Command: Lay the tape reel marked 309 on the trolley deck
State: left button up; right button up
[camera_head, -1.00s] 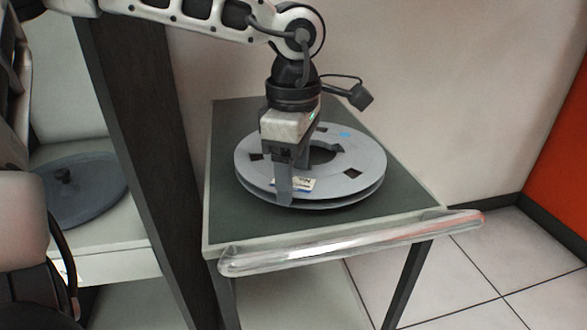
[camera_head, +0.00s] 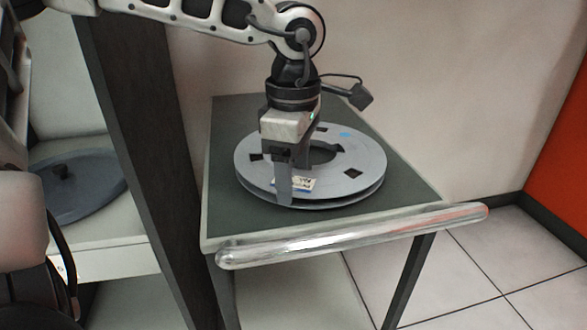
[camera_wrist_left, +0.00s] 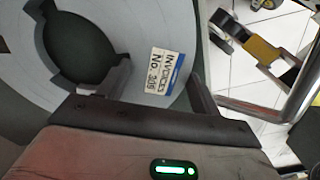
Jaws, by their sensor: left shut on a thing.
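A grey tape reel (camera_head: 365,165) lies flat over the dark green trolley deck (camera_head: 235,130), near its front part. I cannot tell whether its underside touches the deck. My left gripper (camera_head: 292,180) points down and is shut on the reel's near left side, one finger over the outer rim and the other toward the centre opening. The reel also shows in the left wrist view (camera_wrist_left: 40,75), with a white and blue label (camera_wrist_left: 160,73) between the fingers. The label reads "INVOICES No. 30" and a last digit that is hard to make out. My right gripper is out of view.
A chrome handle bar (camera_head: 350,235) runs along the trolley's front edge. A dark post (camera_head: 140,150) stands close to the trolley's left. Beyond it, another dark grey disc (camera_head: 95,190) lies on a white shelf. Bare deck shows behind the reel.

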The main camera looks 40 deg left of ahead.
pick_arm(q)
jog(key=shift+w+r, duration=0.1)
jog(key=shift+f+b, duration=0.55)
jog(key=shift+b, duration=0.2)
dwell(0.3)
jog(key=o, duration=1.5)
jog(key=shift+c, duration=0.2)
jog(key=shift+f, duration=0.1)
jog(key=c, duration=0.4)
jog(key=shift+o, duration=0.2)
